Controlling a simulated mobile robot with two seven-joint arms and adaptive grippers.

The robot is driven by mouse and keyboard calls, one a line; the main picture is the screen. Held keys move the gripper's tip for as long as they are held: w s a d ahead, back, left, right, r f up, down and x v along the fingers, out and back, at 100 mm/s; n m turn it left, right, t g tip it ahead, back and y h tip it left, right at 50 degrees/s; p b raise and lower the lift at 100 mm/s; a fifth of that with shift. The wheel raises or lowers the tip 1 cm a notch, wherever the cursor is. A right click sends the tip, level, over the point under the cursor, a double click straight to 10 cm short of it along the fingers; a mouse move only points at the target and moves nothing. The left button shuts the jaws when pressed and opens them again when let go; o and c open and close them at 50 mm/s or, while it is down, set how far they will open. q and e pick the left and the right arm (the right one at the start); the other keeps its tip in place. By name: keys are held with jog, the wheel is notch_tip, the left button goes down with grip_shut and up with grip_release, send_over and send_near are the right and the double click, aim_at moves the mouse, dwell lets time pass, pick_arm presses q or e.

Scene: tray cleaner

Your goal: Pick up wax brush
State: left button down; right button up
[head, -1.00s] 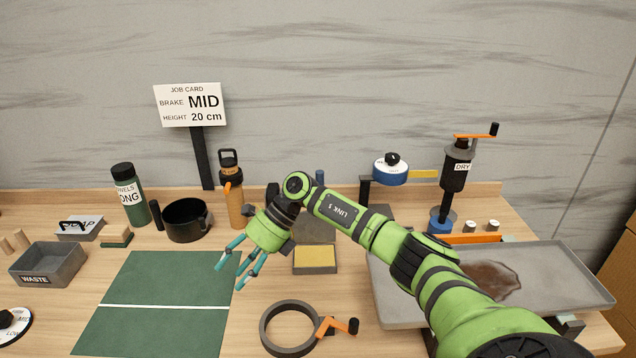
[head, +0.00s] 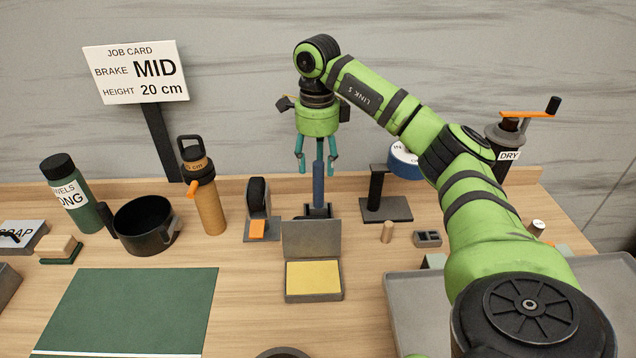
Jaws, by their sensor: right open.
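An upright blue-handled tool, likely the wax brush (head: 318,186), stands in a small dark holder (head: 318,211) behind the box with the yellow pad. Its bristle end is hidden in or behind the holder. My right gripper (head: 317,168) points straight down over it, open, with a teal finger on each side of the slim upper part of the tool. Gaps show between the fingers and the tool, and I cannot tell the exact depth between them. My left gripper is not in view.
An open box with a yellow pad (head: 313,277) stands in front of the holder. A black roller on a stand (head: 257,197) is close on the left, a black post on a plate (head: 376,190) on the right. An orange bottle (head: 208,205) and black pot (head: 146,226) stand further left.

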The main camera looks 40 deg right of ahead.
aim_at(319, 178)
jog(key=f, duration=0.2)
jog(key=f+p, duration=0.1)
jog(key=f, duration=0.2)
jog(key=shift+w+d+f, duration=0.15)
jog(key=shift+d+f, duration=0.15)
jog(key=shift+f, duration=0.1)
grip_shut()
